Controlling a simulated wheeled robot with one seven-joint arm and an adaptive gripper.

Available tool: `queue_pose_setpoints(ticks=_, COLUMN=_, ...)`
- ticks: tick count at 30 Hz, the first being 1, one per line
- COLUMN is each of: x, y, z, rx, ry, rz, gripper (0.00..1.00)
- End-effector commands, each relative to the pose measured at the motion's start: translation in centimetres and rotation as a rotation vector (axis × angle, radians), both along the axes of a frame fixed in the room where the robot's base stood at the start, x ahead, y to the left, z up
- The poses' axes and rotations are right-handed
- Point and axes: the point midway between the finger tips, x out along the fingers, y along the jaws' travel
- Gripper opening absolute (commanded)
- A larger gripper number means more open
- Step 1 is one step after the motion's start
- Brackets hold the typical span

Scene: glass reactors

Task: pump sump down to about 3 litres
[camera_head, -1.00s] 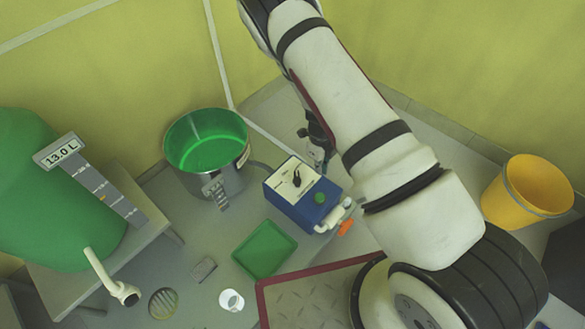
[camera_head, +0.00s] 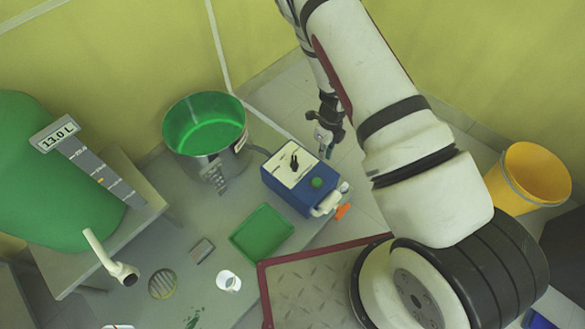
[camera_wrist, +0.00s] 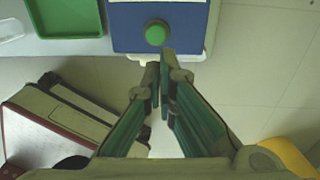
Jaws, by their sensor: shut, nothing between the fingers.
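The steel pot (camera_head: 222,166) holds bright green liquid and has a small scale plate on its front; I take it to be the sump. Its scale is too small to read. The blue pump box (camera_head: 290,198) stands right of it, with a black knob (camera_head: 294,163) on its pale top panel and a green button (camera_head: 317,183). The green button also shows in the wrist view (camera_wrist: 156,34). My gripper (camera_head: 323,146) is shut and empty, just off the box's right side; in the wrist view its fingertips (camera_wrist: 159,73) point towards the button, apparently not touching it.
A green tank (camera_head: 35,185) at left has a display (camera_head: 55,133) reading 13.0 L. A yellow bucket (camera_head: 528,176) stands at right.

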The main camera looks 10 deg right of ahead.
Motion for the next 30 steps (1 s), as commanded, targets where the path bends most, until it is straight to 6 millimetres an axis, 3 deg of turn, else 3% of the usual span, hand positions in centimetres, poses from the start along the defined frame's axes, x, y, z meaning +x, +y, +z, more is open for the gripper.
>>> queue_pose_setpoints(ticks=17, x=-0.2, y=0.1, z=0.0, rx=0.044, ry=-0.016, rz=0.001, gripper=0.00)
queue_pose_setpoints(ticks=23, x=-0.4, y=0.3, z=-2.8, rx=0.044, ry=-0.013, rz=0.002, gripper=0.00)
queue_pose_setpoints(ticks=30, x=-0.6, y=0.7, z=-7.6, rx=0.042, ry=-0.014, rz=0.001, gripper=0.00)
